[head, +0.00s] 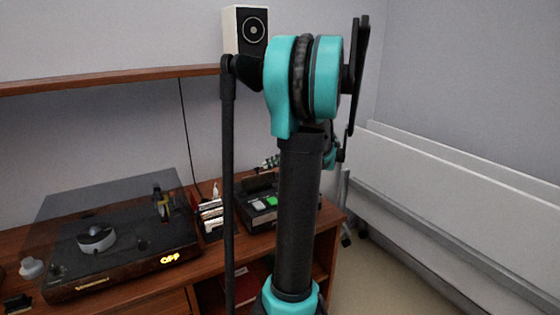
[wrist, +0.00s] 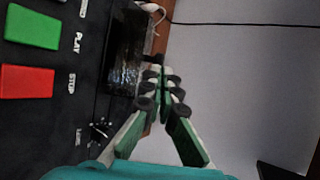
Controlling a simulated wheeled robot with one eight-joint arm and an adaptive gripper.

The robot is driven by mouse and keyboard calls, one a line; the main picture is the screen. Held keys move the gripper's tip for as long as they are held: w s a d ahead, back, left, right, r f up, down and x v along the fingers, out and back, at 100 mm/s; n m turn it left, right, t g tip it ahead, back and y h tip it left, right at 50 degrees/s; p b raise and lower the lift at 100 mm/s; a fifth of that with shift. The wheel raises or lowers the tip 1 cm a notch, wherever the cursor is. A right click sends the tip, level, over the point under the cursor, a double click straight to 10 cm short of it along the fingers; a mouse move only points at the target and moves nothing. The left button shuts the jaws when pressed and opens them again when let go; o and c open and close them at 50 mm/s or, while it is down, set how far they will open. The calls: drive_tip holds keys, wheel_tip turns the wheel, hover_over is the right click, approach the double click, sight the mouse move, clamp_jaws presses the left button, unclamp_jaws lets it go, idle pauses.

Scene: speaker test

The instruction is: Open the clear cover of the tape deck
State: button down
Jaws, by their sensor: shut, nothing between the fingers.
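The tape deck (head: 258,222) is a black box on the wooden desk, partly hidden behind my arm in the head view. In the wrist view, its dark face (wrist: 75,120) fills the left, with a green PLAY button (wrist: 32,26) and a red STOP button (wrist: 27,81). A dark, glossy panel, seemingly the clear cover (wrist: 126,45), lies beyond the buttons; I cannot tell how far it is open. My gripper (wrist: 162,80) is shut and empty, its tips by the panel's right edge; contact is unclear. In the head view, my gripper (head: 270,162) shows above the deck.
A turntable (head: 120,262) with a tinted lid stands at the left of the desk. Cassette-like items (head: 211,216) stand between it and the deck. A speaker (head: 246,30) sits on the upper shelf (head: 120,78). White panels (head: 460,200) line the right wall.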

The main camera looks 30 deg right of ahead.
drive_tip(key=shift+x, duration=1.5)
drive_tip(key=shift+w+r, duration=0.1)
drive_tip(key=shift+w+g, duration=0.25)
drive_tip(key=shift+g, duration=0.15)
drive_tip(key=shift+w+r, duration=0.15)
drive_tip(key=shift+w, duration=0.1)
drive_tip(key=shift+w+m+g, duration=0.3)
drive_tip(key=shift+w+g, duration=0.05)
drive_tip(key=shift+g, duration=0.25)
drive_tip(key=shift+w+a+r+g+h, duration=0.15)
drive_tip(key=shift+w+g+h, duration=0.15)
drive_tip(key=shift+w+g, duration=0.65)
drive_tip(key=w+f+m+g, duration=0.1)
drive_tip(key=w+f+g, duration=0.2)
drive_tip(key=w, duration=0.4)
drive_tip(key=shift+m, duration=0.3)
